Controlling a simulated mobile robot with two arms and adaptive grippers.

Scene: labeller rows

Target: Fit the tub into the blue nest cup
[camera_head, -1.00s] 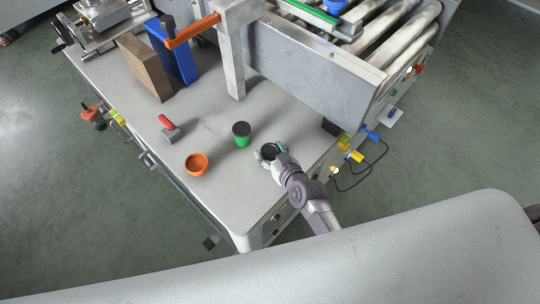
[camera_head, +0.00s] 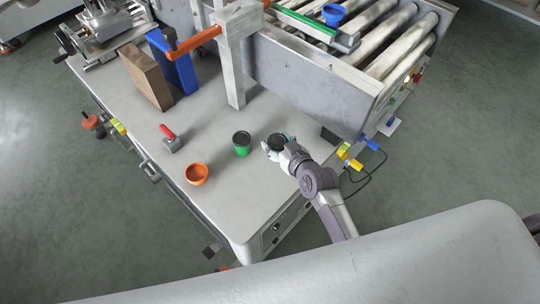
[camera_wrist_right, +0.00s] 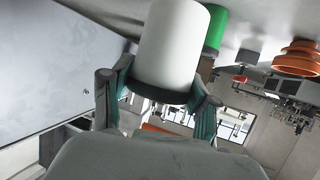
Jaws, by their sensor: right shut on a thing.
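The white tub with a black lid (camera_wrist_right: 170,45) is between the fingers of my right gripper (camera_wrist_right: 155,95) in the wrist view. In the head view its dark lid (camera_head: 278,141) shows inside my right gripper (camera_head: 274,147), which is shut on it. I cannot tell whether the tub touches the table. The blue nest cup (camera_head: 334,13) stands at the top, by the green rail over the conveyor, well beyond the gripper and apart from it. My left gripper is not in view.
A green tub with a dark lid (camera_head: 241,146) stands just left of the gripper. An orange cup (camera_head: 197,175) and a red-handled tool (camera_head: 171,139) are farther left. The grey conveyor side wall (camera_head: 310,85) and a post (camera_head: 232,65) stand between the gripper and the blue cup.

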